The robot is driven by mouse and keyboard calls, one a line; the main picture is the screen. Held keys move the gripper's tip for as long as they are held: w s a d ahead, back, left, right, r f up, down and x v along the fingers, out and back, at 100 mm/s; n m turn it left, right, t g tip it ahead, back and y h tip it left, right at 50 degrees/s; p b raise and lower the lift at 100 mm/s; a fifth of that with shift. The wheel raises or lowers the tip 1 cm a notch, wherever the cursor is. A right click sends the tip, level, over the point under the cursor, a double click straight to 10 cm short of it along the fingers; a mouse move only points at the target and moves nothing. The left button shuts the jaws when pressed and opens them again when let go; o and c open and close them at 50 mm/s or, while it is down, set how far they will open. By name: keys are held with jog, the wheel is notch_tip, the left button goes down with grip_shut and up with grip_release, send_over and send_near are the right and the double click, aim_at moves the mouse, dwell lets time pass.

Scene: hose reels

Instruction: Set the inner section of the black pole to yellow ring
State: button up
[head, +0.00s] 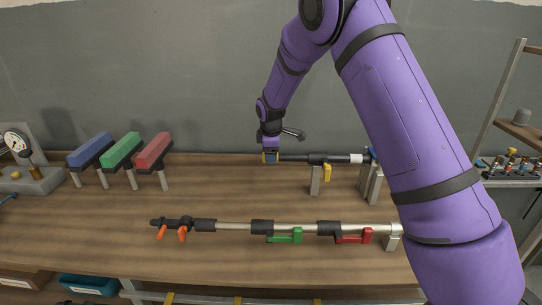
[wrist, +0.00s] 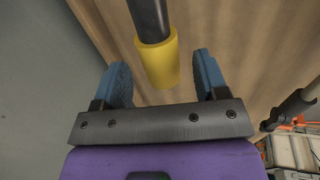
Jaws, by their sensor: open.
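The black pole (head: 296,157) lies level on stands at the back of the bench, with a black collar and a yellow lever (head: 326,172) near its middle. A white section (head: 356,158) shows right of the collar. In the wrist view the pole's dark tube (wrist: 149,18) ends in a yellow sleeve (wrist: 159,62). I cannot tell whether this is the yellow ring. My gripper (head: 270,157) is at the pole's left end. Its blue fingers (wrist: 162,65) are open, one on each side of the yellow sleeve, with visible gaps. No separate ring marks are clear on the pole.
A second, silver pole (head: 234,226) with green and red levers lies in front. Blue, green and red blocks (head: 120,149) on legs stand at left, beside a gauge (head: 18,143). A shelf rack (head: 508,95) is at right. My arm hides part of the bench's right side.

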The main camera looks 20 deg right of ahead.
jog(key=shift+x, duration=1)
grip_shut()
jog(key=w+a, duration=0.2)
jog(key=a, duration=0.5)
jog(key=w+a, duration=0.2)
jog(key=a, duration=0.5)
jog(key=shift+w, duration=0.35)
jog(key=shift+a, duration=0.15)
grip_release()
jog(key=d+v, duration=0.1)
jog(key=v, duration=0.9)
jog(key=shift+a+r, duration=0.4)
jog(key=shift+a, duration=0.1)
